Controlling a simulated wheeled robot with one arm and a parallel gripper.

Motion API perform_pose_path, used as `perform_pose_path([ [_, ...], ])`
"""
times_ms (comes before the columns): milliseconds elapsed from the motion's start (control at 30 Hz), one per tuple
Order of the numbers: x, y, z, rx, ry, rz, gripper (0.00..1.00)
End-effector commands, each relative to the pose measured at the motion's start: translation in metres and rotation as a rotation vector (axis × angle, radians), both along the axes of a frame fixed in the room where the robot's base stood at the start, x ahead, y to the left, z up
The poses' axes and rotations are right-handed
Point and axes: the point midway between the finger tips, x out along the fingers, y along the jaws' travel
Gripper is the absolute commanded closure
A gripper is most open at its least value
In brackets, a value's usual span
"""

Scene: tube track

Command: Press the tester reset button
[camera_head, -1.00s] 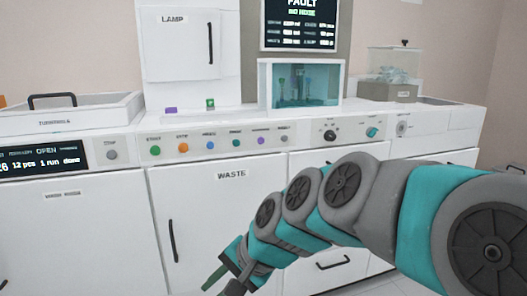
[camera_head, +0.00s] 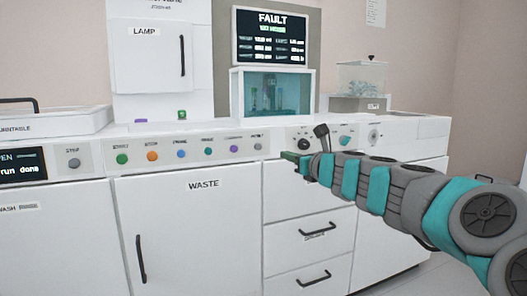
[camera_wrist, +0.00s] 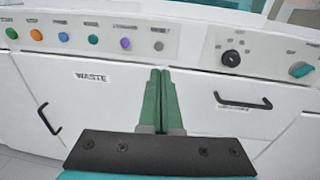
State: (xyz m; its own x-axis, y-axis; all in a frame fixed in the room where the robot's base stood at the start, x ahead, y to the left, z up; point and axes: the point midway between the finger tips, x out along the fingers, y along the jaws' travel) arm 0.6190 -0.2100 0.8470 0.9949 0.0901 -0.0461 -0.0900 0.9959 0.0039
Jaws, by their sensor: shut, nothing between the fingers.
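A row of small round buttons runs along the white front panel under the tester. At its right end is a small grey button (camera_head: 258,146), with a label too small to read surely; it may be the reset button. The grey button also shows in the wrist view (camera_wrist: 158,45), just above my fingertips. My gripper (camera_head: 292,159) is shut and empty, with its green fingers pressed together (camera_wrist: 160,71). In the head view it is right of the grey button and a little lower, apart from it. The tester screen (camera_head: 270,37) reads FAULT.
Purple (camera_head: 234,149), teal (camera_head: 208,151), blue (camera_head: 181,154), orange (camera_head: 152,156) and green (camera_head: 122,158) buttons sit left of the grey one. A black knob (camera_head: 303,145) and teal knob (camera_head: 345,141) are to the right. Below are the WASTE door (camera_head: 200,230) and drawers.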

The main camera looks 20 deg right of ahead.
Motion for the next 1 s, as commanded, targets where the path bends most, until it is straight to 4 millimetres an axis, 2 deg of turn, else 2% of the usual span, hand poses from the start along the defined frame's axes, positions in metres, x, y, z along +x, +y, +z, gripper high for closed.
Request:
perform_pose_path([
  [267, 0.008, 0.002, -0.002, -0.003, 0.002, 0.003, 1.00],
  [1000, 0.115, 0.011, -0.007, -0.007, 0.001, 0.000, 1.00],
])
